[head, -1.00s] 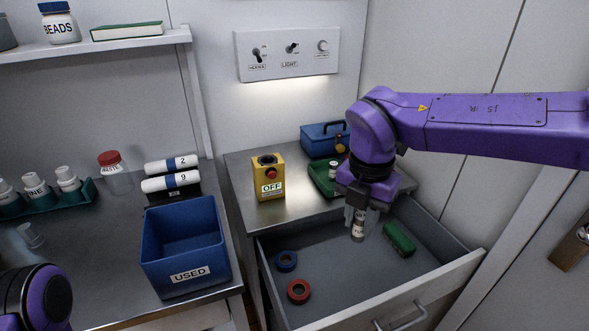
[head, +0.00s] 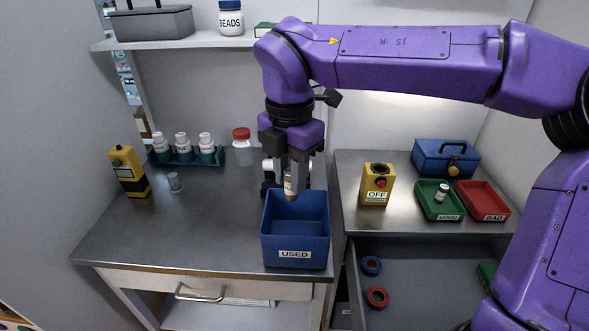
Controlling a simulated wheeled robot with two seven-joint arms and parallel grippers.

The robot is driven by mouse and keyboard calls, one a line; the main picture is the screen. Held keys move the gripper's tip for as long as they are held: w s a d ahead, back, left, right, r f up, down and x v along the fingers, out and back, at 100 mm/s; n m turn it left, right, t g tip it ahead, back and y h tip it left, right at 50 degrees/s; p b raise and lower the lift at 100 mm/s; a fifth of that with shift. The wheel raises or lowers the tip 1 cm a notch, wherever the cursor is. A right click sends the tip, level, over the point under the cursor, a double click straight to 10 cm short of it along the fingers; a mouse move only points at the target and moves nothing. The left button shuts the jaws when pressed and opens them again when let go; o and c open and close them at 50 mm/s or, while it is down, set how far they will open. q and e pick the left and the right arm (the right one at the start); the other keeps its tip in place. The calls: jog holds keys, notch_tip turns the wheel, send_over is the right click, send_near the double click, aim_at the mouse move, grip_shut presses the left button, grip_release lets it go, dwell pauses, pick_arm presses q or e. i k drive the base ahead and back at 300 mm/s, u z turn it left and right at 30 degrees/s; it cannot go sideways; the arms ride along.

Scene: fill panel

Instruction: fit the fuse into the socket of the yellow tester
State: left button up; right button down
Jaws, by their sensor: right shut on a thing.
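My right gripper (head: 289,172) is shut on a small pale cylindrical fuse (head: 291,185), held upright above the back part of the blue USED bin (head: 295,254). The fuse's label is too small to read. The yellow tester (head: 375,188) stands on the right counter, with a dark round socket on top, a red button and an OFF label on its front. The socket looks empty. Another fuse-like cylinder (head: 441,193) stands in the green GOOD tray (head: 437,212). My left gripper is not in view.
A red BAD tray (head: 482,208) and blue toolbox (head: 446,157) are beside the green tray.

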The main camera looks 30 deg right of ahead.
aim_at(370, 194)
jog(key=u, duration=1.7)
jog(key=k, duration=0.85)
jog(key=z, duration=1.85)
jog(key=i, duration=0.5)
jog(key=u, duration=0.05)
